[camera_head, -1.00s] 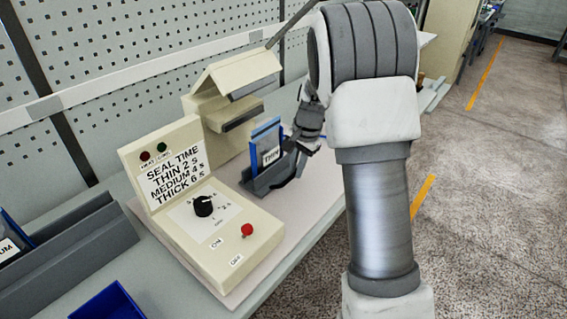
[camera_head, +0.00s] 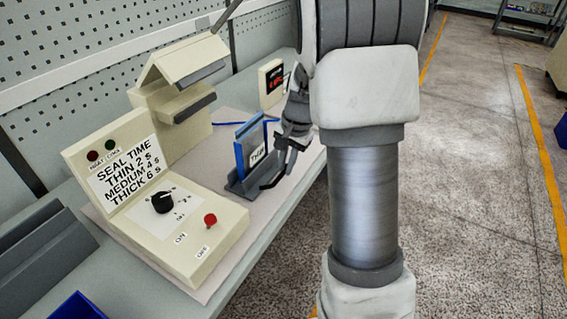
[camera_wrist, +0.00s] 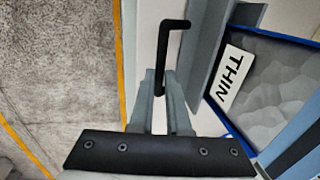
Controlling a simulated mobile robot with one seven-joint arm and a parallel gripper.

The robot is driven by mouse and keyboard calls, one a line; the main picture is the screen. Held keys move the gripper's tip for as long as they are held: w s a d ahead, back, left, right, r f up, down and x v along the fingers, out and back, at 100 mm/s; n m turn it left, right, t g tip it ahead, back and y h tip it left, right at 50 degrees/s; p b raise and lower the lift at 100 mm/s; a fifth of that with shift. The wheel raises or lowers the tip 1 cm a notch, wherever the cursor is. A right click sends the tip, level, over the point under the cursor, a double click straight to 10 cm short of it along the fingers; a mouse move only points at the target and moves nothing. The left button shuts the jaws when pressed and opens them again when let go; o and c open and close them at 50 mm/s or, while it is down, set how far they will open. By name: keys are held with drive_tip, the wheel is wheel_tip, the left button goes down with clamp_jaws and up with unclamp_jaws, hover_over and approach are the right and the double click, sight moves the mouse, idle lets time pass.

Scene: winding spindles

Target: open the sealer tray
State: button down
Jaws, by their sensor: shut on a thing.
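The sealer tray (camera_head: 240,187) is a dark grey holder on the pale mat in front of the sealer (camera_head: 172,90). A blue-framed pouch marked THIN (camera_head: 250,143) stands upright in it, and it also shows in the wrist view (camera_wrist: 265,80). My gripper (camera_wrist: 160,82) is shut on the black bar handle (camera_wrist: 163,50) at the tray's near side. The tray stands clear of the sealer's jaw, out to the right.
The control box (camera_head: 190,235) with a black knob and red button stands left of the tray. A small cream box with a red display (camera_head: 271,82) stands behind. A grey rack (camera_head: 45,255) and a blue bin (camera_head: 78,308) are at lower left. Open floor lies right of the bench.

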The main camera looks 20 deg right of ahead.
drive_tip(key=c, duration=0.9)
unclamp_jaws()
drive_tip(key=shift+r, duration=0.1)
drive_tip(key=r+p, duration=0.1)
drive_tip(key=r, duration=0.4)
drive_tip(key=s+d+r+p, duration=0.1)
drive_tip(key=r, duration=0.5)
drive_tip(key=s+d+r+p, duration=0.1)
drive_tip(key=r, duration=0.5)
drive_tip(key=shift+s, duration=0.25)
